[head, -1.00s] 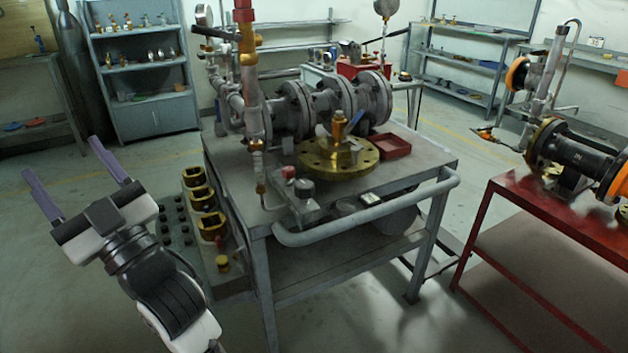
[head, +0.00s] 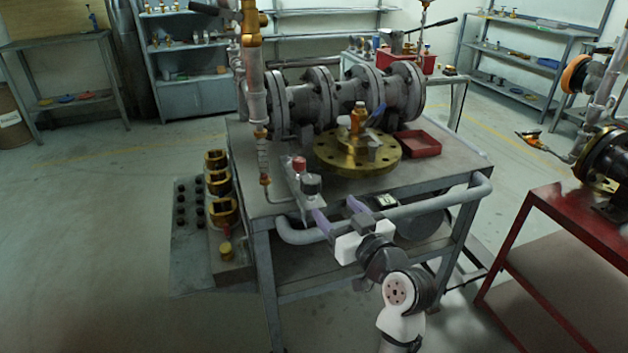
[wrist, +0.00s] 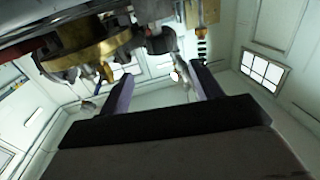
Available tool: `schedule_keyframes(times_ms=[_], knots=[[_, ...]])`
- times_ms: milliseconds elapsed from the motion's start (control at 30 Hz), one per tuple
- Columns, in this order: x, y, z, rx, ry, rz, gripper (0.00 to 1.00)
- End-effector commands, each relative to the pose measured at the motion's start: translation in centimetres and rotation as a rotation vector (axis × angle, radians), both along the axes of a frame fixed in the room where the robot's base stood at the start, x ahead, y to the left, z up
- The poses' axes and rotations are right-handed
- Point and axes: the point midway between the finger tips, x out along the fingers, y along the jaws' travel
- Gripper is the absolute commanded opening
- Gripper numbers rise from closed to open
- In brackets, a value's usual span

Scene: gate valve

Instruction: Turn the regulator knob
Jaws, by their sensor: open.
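A black round knob (head: 311,184) and a red knob (head: 299,163) sit on a small grey block at the front left of the grey table; I cannot tell for certain which is the regulator knob. My gripper (head: 333,205) is open and empty, with its two purple fingers spread at the table's front edge. It is just right of and in front of the black knob, apart from it. In the wrist view, the open fingers (wrist: 161,70) point towards the fittings, with a dark round part (wrist: 160,42) just above the gap between them.
A grey handrail (head: 410,212) runs along the table's front, close to my gripper. A brass flange (head: 335,165) and a red tray (head: 417,144) lie on the table, with flanged pipework behind. A red table (head: 520,235) stands at right.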

Motion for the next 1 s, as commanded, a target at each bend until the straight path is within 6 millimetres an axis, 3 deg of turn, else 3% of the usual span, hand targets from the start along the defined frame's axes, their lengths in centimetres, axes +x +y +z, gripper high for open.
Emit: schedule_keyframes(times_ms=[300,500,700,1000], knots=[[6.1,3.2,0.3,-0.003,0.001,0.002,0.64],[9.1,4.7,0.2,-0.002,0.000,0.002,0.64],[10.4,5.4,0.1,-0.001,0.000,0.000,0.64],[10.6,5.4,0.0,0.000,-0.001,-0.001,0.64]])
